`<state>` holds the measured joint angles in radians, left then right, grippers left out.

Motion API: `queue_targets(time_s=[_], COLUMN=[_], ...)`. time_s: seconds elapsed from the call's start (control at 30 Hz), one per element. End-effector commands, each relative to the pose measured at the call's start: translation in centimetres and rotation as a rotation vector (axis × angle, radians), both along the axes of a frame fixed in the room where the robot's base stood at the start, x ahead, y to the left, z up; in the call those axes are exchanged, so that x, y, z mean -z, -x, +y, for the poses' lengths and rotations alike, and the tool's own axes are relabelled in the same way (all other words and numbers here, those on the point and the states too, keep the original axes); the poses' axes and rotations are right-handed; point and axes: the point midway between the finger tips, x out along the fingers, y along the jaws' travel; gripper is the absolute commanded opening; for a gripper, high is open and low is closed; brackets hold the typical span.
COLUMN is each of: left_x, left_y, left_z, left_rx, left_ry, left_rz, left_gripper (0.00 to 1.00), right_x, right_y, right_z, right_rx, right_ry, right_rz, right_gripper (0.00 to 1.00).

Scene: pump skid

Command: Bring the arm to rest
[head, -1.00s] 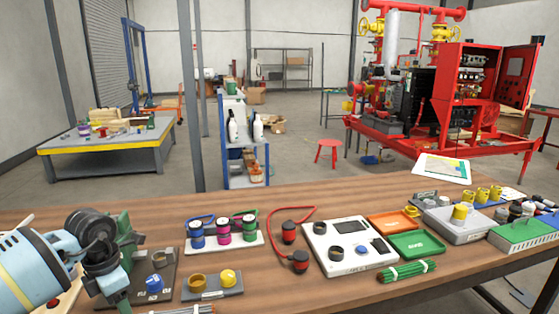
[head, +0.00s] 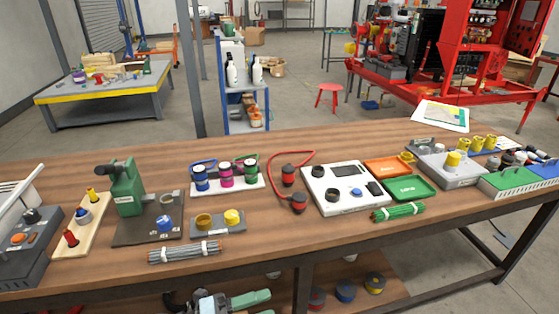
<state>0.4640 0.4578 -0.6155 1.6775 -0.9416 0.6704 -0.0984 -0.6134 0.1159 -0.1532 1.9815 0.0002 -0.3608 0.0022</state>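Neither of my grippers shows in the head view, and no part of my arms is clearly visible. The wooden workbench (head: 270,222) fills the lower half of the view. A green press-like tool (head: 125,187) stands on a dark plate at the left of the bench. A grey block (head: 218,221) with a brass ring and a yellow cap sits in front of it, beside a strapped bundle of grey rods (head: 184,252).
A wooden board with coloured plugs (head: 83,222) and a grey control box (head: 28,243) stand at far left. A white panel (head: 345,190), orange tray (head: 388,169) and green tray (head: 409,188) lie mid-right. Several items sit on the lower shelf (head: 395,295).

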Motion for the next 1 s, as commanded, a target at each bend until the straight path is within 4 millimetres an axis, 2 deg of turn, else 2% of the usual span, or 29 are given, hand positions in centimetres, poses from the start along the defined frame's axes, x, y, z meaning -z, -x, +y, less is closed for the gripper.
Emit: queue_targets(time_s=[0.17,0.33,0.43,0.57,0.73,0.8,0.9,1.0], left_x=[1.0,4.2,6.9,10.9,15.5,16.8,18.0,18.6], left_y=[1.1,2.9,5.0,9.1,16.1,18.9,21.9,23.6], left_z=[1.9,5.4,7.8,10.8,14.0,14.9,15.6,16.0], left_rx=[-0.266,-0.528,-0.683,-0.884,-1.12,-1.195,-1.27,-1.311], left_ry=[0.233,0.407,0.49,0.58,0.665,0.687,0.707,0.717], left_rz=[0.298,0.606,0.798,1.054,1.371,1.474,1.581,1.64], left_gripper=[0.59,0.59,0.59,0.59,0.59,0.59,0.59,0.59], right_x=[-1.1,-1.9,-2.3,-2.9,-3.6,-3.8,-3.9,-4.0], right_y=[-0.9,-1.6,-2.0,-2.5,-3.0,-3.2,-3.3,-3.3], right_z=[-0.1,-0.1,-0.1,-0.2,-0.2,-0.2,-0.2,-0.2], right_rx=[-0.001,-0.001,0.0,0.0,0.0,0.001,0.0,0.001], right_ry=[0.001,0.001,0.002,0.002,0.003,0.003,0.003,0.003], right_rz=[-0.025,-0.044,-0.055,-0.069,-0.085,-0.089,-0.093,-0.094], right_gripper=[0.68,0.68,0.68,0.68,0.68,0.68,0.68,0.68])
